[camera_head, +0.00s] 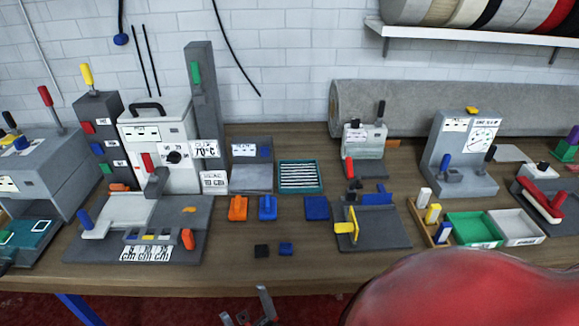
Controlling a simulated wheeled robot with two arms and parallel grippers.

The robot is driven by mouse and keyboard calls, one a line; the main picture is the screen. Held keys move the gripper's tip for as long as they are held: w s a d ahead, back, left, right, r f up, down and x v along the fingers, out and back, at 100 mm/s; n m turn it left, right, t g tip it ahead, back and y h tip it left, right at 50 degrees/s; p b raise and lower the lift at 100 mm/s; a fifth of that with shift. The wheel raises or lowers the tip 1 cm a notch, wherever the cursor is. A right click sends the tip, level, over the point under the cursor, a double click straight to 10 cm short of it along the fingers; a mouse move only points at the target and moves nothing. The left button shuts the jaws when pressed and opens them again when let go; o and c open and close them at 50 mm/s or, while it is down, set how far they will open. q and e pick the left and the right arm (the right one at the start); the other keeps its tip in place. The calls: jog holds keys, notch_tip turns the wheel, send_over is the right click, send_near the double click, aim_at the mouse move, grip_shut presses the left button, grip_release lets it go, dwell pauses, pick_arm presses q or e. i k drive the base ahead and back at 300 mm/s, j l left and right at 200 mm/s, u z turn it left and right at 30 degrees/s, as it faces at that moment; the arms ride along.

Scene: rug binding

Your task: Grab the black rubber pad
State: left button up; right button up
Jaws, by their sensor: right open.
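A small black square (261,251), which looks like the black rubber pad, lies flat near the front edge of the wooden table, left of the picture's middle. A small blue square (286,249) lies just to its right with a narrow gap. My right gripper (246,309) shows at the bottom of the picture, below the table's front edge. It is open, empty and apart from the pad. My left gripper is not in view.
Orange and blue clamp-like pieces (253,208) lie behind the pad, with a blue block (316,208) to their right. A grey machine base (185,225) stands left; a grey fixture with a yellow handle (375,228) stands right.

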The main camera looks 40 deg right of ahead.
aim_at(262, 251)
jog(key=z, duration=1)
jog(key=j+u, duration=0.2)
jog(key=j, duration=0.35)
